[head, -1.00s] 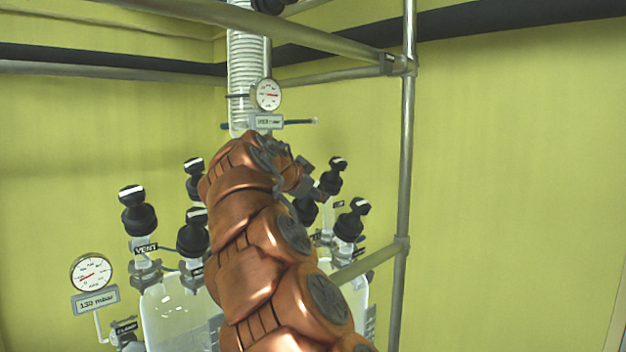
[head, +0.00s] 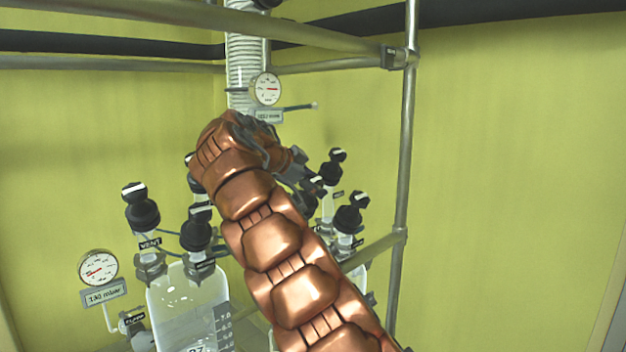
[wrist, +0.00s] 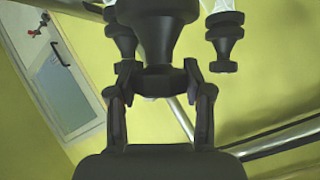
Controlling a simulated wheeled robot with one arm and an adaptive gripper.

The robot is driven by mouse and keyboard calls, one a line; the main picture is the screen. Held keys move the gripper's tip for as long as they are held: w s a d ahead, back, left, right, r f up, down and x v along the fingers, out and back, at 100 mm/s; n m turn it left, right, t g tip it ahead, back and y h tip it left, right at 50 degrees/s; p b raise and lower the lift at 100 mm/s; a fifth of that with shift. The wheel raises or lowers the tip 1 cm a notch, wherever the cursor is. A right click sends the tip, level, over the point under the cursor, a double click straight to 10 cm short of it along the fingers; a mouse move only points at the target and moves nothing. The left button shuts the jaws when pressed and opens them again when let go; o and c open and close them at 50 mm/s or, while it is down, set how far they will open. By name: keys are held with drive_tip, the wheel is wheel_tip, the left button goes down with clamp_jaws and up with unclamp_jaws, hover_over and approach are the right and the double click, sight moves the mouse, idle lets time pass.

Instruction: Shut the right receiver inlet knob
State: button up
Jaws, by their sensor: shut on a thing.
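My gripper (wrist: 161,84) is shut on the black cap of a knob (wrist: 168,40), with one finger on each side in the wrist view. In the head view my gripper (head: 305,172) reaches past my copper arm to this knob (head: 317,185), among the black knobs above the right glass vessel (head: 359,282). My arm hides most of that vessel. I cannot read a label on the held knob, so the frames do not confirm that it is the inlet.
Two neighbouring black knobs stand close by at the back (head: 332,168) and front right (head: 350,215). The left vessel (head: 185,305) has its own knobs and a gauge (head: 98,267). Metal frame bars (head: 405,150) cross nearby. The right side is open, before a yellow wall.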

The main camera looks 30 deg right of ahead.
drive_tip(key=shift+m+g+y+p, duration=0.3)
drive_tip(key=shift+m+g+p, duration=0.3)
drive_tip(key=shift+m+g, duration=0.1)
idle(0.4)
drive_tip(key=o, duration=1.2)
drive_tip(key=shift+c, duration=0.2)
drive_tip(key=shift+a+r, duration=0.35)
drive_tip(key=shift+a, duration=0.15)
drive_tip(key=s+a, duration=0.1)
drive_tip(key=a, duration=1)
drive_tip(key=shift+s+a, duration=0.3)
drive_tip(key=shift+s, duration=0.05)
drive_tip(key=shift+a, duration=0.1)
drive_tip(key=shift+s, duration=0.1)
